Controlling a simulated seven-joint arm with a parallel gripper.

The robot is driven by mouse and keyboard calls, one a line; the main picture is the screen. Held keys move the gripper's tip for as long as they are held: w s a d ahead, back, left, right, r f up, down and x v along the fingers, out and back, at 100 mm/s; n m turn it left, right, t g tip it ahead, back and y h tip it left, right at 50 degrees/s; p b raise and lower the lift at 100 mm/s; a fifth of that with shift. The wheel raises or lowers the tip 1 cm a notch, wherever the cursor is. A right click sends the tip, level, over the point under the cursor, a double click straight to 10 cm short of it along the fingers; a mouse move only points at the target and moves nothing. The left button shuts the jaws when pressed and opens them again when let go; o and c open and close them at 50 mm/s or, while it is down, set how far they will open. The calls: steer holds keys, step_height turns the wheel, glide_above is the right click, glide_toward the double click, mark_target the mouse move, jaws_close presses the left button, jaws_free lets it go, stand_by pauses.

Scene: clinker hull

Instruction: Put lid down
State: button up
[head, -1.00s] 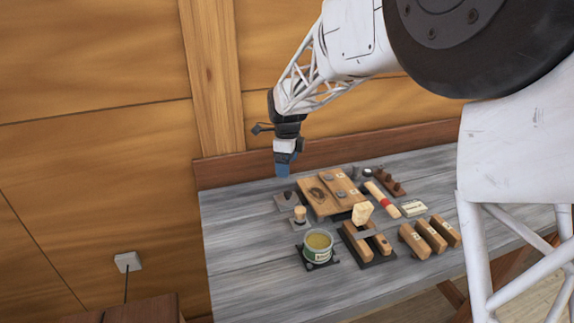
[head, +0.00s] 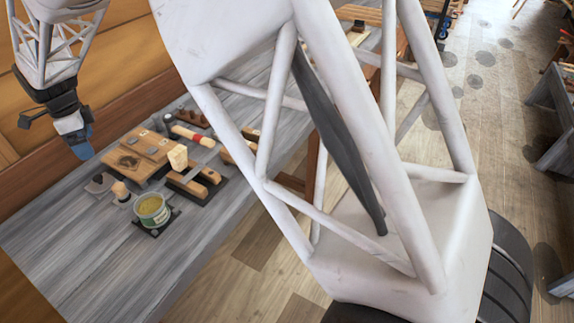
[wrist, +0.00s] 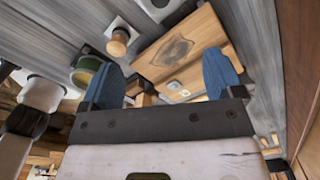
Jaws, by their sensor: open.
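A round tin (head: 152,212) with a pale green label and a yellowish top stands on a dark stand on the bench. It shows partly in the wrist view (wrist: 84,72), behind a finger. I cannot pick out a separate lid with certainty. A small grey piece (head: 100,184) lies on the bench left of a wooden board. My gripper (head: 82,150), with blue fingertips, hangs above the bench's back left. In the wrist view my gripper (wrist: 162,76) is open, with nothing held between the fingers.
A wooden-topped knob (head: 121,191) stands beside the tin. The wooden board (head: 140,155) has a dark oval mark. A wooden plane (head: 196,180), a red-banded tool (head: 190,134) and several wooden blocks crowd the bench. The bench's front left (head: 90,260) is clear.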

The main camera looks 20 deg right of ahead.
steer(key=s+d+r+n, duration=0.2)
steer(key=s+d+r, duration=0.1)
steer(key=d, duration=0.7)
steer(key=s+d+r+n+t, duration=0.1)
steer(key=s+d+r+n, duration=0.2)
steer(key=d, duration=0.7)
steer(key=s+d+r+n, duration=0.2)
steer(key=d+r, duration=0.2)
steer(key=d, duration=0.6)
steer(key=s+d+f+n+t, duration=0.1)
steer(key=s+d+n, duration=0.7)
steer(key=s+d, duration=1.3)
steer(key=s+f, duration=0.1)
steer(key=s, duration=0.3)
steer(key=shift+d+f+t, duration=0.25)
steer(key=shift+f+t, duration=0.05)
steer(key=shift+f, duration=0.05)
